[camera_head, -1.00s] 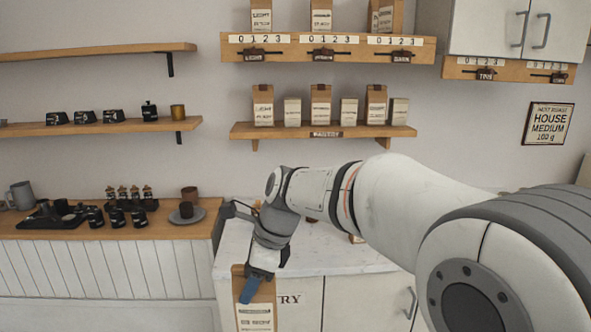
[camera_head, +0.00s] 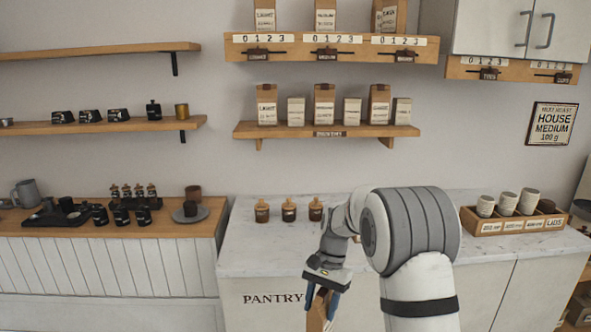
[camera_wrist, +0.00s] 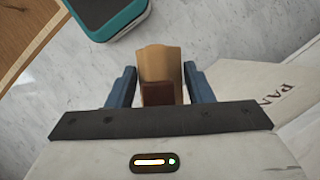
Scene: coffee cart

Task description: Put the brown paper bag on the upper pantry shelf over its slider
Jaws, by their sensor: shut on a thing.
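My gripper (camera_head: 322,296) is low in front of the pantry cabinet in the head view, below the counter top. Its blue fingers are shut on the brown paper bag (camera_head: 316,314), which is mostly hidden by the fingers and cut off by the bottom edge. In the wrist view the bag (camera_wrist: 160,62) sits between the two fingers (camera_wrist: 159,88), with a dark red-brown piece at its near side. The upper pantry shelf (camera_head: 236,50) is high on the wall. It carries several brown bags and has sliders marked 0 to 3 along its front.
A lower shelf (camera_head: 290,131) labelled PANTRY holds several bags and boxes. The marble counter (camera_head: 262,258) bears three small jars (camera_head: 289,210) and a wooden crate (camera_head: 470,225) of cups. A wall cabinet (camera_head: 495,25) hangs right of the upper shelf. Wall space between the lower shelf and counter is clear.

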